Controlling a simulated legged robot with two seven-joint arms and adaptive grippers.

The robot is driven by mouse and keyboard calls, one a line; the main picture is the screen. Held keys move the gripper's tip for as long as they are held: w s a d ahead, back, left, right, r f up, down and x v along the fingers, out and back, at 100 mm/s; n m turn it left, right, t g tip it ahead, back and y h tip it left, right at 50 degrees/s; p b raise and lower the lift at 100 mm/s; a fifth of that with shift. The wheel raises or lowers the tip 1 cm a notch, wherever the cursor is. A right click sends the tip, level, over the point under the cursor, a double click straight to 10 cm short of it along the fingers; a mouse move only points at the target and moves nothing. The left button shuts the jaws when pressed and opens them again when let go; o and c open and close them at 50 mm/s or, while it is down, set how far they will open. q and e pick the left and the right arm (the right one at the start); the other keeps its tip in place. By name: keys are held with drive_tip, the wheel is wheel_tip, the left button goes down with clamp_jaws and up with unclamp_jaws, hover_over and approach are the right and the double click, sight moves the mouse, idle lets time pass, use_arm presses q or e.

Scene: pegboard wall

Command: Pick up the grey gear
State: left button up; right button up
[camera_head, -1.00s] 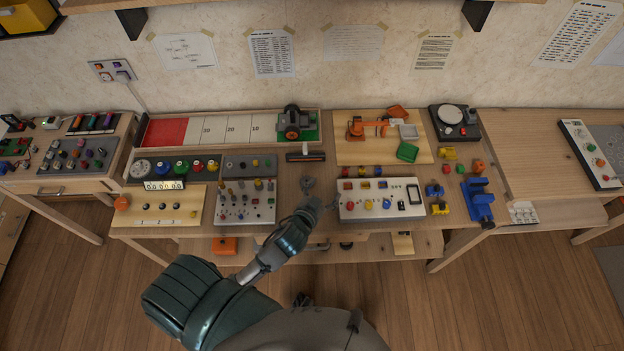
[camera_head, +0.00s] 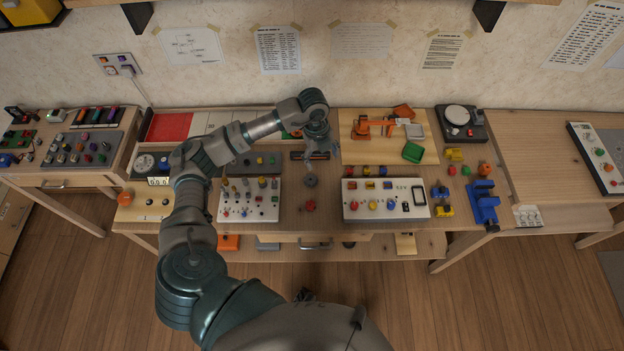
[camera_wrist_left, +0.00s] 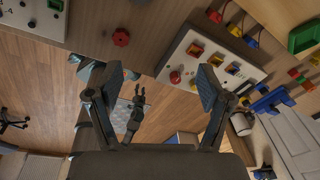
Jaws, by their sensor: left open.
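The grey gear (camera_head: 311,180) lies flat on the middle of the workbench, between two control panels. A red round knob-like part (camera_head: 310,206) sits just in front of it and also shows in the left wrist view (camera_wrist_left: 121,37). My left gripper (camera_head: 324,152) is above the bench, slightly behind the gear in the picture. In the left wrist view its two fingers (camera_wrist_left: 160,78) are wide apart with nothing between them. A small dark gripper shape (camera_wrist_left: 138,100), apparently my right one, hangs low over the floor there; its jaws are too small to judge.
A panel with pegs and knobs (camera_head: 248,207) stands left of the gear, and a white button panel (camera_head: 385,209) stands right. An orange toy arm (camera_head: 375,128) on a wooden board (camera_head: 352,154) lies behind right. Bare bench surrounds the gear.

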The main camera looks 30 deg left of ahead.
use_arm(q)
drive_tip(key=n+y, duration=0.1)
drive_tip(key=y, duration=0.1)
hover_over(310, 179)
drive_tip(key=f, duration=1)
drive_tip(key=shift+s+d+f, duration=0.2)
drive_tip(key=shift+d+f, duration=0.15)
drive_tip(key=f, duration=0.5)
drive_tip(key=shift+w+a+f, duration=0.3)
drive_tip(key=shift+a+f, duration=0.05)
drive_tip(key=c, duration=0.9)
